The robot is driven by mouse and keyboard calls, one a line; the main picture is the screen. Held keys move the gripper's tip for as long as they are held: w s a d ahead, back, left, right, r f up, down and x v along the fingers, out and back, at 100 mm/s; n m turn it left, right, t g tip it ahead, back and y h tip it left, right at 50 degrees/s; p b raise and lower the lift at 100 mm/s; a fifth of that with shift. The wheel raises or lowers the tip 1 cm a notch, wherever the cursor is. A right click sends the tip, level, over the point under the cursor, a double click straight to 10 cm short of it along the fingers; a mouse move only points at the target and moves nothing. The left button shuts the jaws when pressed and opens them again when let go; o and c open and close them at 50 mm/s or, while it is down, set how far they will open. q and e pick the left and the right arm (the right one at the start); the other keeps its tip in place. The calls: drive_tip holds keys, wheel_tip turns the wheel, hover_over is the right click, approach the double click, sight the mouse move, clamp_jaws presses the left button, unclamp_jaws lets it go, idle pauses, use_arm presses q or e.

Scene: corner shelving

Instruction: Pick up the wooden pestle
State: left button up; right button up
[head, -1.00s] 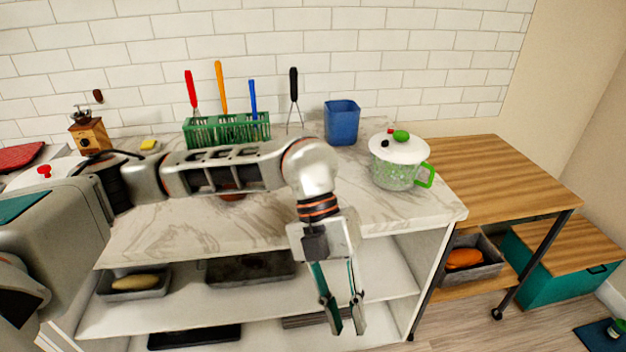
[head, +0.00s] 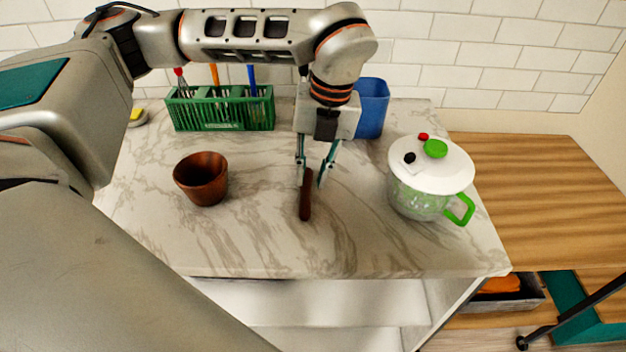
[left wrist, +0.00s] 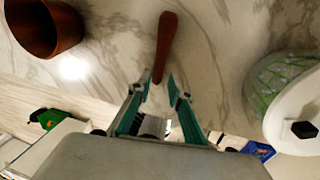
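The wooden pestle (head: 305,202) is a dark brown stick lying on the marble counter in the head view. It also shows in the left wrist view (left wrist: 166,42), wider at its far end. My left gripper (head: 311,182) points down at the pestle's near-wall end, with its fingers apart. In the left wrist view the fingertips (left wrist: 159,82) stand on either side of the pestle's narrow end, with a gap visible to the right. I cannot tell whether they touch it. My right gripper is not in view.
A brown wooden cup (head: 201,182) stands left of the pestle, and a lidded pot (head: 420,200) with a green handle stands to the right. A green rack (head: 220,110) with utensils and a blue container (head: 371,105) are behind. The front counter is clear.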

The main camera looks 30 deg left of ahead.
sight(306, 198)
use_arm(q)
drive_tip(key=shift+s+a+f, duration=0.1)
drive_tip(key=shift+s+f, duration=0.05)
drive_tip(key=shift+f, duration=0.35)
drive_tip(key=shift+s+a+f, duration=0.1)
drive_tip(key=shift+f, duration=0.35)
drive_tip(key=f, duration=0.5)
drive_tip(key=shift+a+p, duration=0.35)
drive_tip(key=shift+a, duration=0.05)
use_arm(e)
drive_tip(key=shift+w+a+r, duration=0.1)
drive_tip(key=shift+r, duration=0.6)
use_arm(q)
clamp_jaws()
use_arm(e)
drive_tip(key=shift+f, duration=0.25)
